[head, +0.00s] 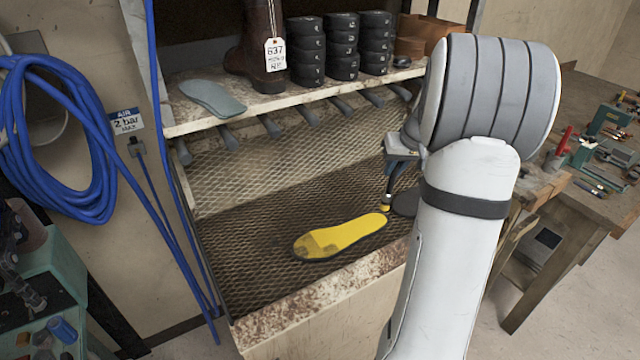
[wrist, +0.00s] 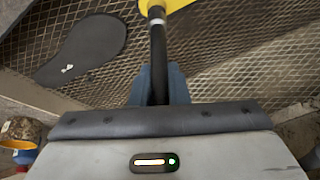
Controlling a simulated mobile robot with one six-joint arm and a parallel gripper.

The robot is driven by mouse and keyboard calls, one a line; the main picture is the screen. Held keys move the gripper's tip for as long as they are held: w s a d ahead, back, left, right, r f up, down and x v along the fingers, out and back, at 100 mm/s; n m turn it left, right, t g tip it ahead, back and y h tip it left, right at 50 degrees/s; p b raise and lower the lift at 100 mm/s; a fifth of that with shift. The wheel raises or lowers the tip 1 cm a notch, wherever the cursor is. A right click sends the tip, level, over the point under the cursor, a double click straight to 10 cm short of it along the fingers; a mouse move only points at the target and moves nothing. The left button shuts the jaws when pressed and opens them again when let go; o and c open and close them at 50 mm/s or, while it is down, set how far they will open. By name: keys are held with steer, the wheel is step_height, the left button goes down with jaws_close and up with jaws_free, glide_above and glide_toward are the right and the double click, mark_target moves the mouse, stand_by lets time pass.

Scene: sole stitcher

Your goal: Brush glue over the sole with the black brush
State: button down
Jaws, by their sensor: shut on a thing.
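A sole coated mostly in yellow (head: 345,236) lies flat on the mesh floor of the booth. Its wide left end shows a duller, uneven patch. My gripper (head: 389,184) is over the sole's narrow right end, shut on the black brush (wrist: 158,55). The brush points down, and its yellow tip (head: 384,207) is at that end of the sole; I cannot tell whether it touches. In the wrist view the brush handle runs up between the fingers (wrist: 158,86), and yellow shows at the top edge. A second, dark sole (wrist: 88,48) lies beside it, mostly hidden by my arm in the head view.
A rusty front ledge (head: 310,300) edges the booth. The shelf (head: 270,101) above holds a grey-blue insole (head: 212,97), a tagged boot (head: 256,50) and stacked black heels (head: 306,48). Blue hose (head: 60,130) hangs left. A tool bench (head: 600,200) stands right. Mesh left of the sole is clear.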

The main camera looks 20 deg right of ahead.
steer(key=shift+r+p, duration=0.35)
steer(key=shift+r, duration=0.6)
steer(key=shift+r+p, duration=1.7)
steer(key=shift+r, duration=1.35)
steer(key=shift+f, duration=0.1)
steer(key=c, duration=2)
jaws_free()
steer(key=shift+c, duration=0.2)
jaws_close()
steer(key=shift+s, duration=0.15)
